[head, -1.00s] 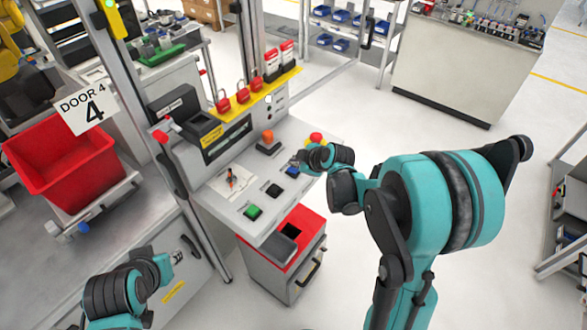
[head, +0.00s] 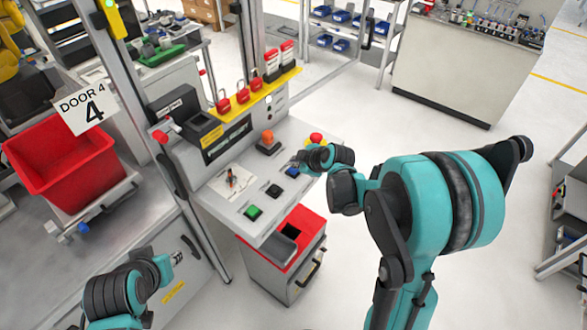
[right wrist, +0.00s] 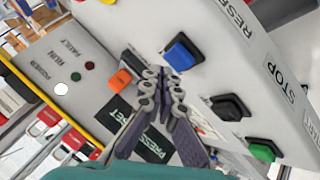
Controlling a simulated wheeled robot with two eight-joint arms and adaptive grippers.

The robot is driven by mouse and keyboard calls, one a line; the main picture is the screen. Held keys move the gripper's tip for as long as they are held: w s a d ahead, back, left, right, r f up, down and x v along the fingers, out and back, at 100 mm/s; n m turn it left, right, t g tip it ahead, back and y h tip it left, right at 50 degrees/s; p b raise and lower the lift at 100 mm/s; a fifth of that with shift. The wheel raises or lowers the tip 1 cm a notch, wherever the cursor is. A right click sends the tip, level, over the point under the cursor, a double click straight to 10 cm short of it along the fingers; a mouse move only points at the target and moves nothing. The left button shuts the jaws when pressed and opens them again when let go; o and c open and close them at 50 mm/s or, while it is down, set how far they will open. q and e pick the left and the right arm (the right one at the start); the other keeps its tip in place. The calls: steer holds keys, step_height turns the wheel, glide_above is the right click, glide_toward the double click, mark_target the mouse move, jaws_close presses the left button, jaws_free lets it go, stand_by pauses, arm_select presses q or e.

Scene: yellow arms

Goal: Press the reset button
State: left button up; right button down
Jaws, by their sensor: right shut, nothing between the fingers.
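The reset button is a blue square push button (right wrist: 183,52) in a dark housing on the grey sloped panel, in line with a RESET label (right wrist: 236,14) on the panel's edge. It shows partly in the head view (head: 292,172), just below my right gripper (head: 297,161). In the right wrist view my right gripper (right wrist: 167,76) is shut and empty, its fingertips close beside the blue button. I cannot tell whether they touch it. My left gripper (head: 177,258) is low at the left, away from the panel; its jaws are too small to judge.
A black button (right wrist: 229,106) and a green button (right wrist: 264,150) sit along the same panel edge. An orange button (head: 267,138) and a red mushroom button (head: 316,138) are farther back. Red padlocks (head: 242,95) hang above. A red-topped cabinet (head: 285,265) stands below.

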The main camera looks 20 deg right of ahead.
mark_target(295, 170)
steer(key=shift+f+b, duration=0.35)
steer(key=shift+f, duration=0.05)
steer(key=shift+f+b, duration=0.4)
steer(key=shift+b, duration=0.05)
stand_by(0.5)
steer(key=shift+r, duration=0.15)
steer(key=shift+r+p, duration=0.65)
steer(key=shift+r, duration=0.1)
step_height(295, 170, up, 5)
steer(key=p, duration=0.3)
steer(key=shift+p, duration=0.4)
stand_by(0.6)
